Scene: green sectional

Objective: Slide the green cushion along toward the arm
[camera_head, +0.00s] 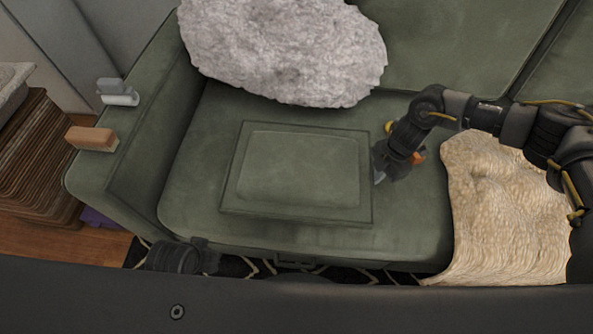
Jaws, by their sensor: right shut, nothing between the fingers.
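The green cushion (297,168) is a flat rectangle with a wide border, lying on the green sofa seat (415,215). The sofa arm (150,140) is to its left, with a strip of bare seat between them. My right gripper (378,179) is shut and empty, pointing down at the cushion's right edge. It looks very close to that edge; I cannot tell whether it touches. My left gripper (212,259) is low at the front left, below the seat's front edge and apart from the cushion. Its fingers are too dark to read.
A large grey fluffy pillow (285,45) leans on the backrest behind the cushion. A cream throw (505,210) covers the seat at right. An orange thing (418,157) shows partly behind my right gripper. A brown block (92,138) and a grey object (118,92) sit on the arm.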

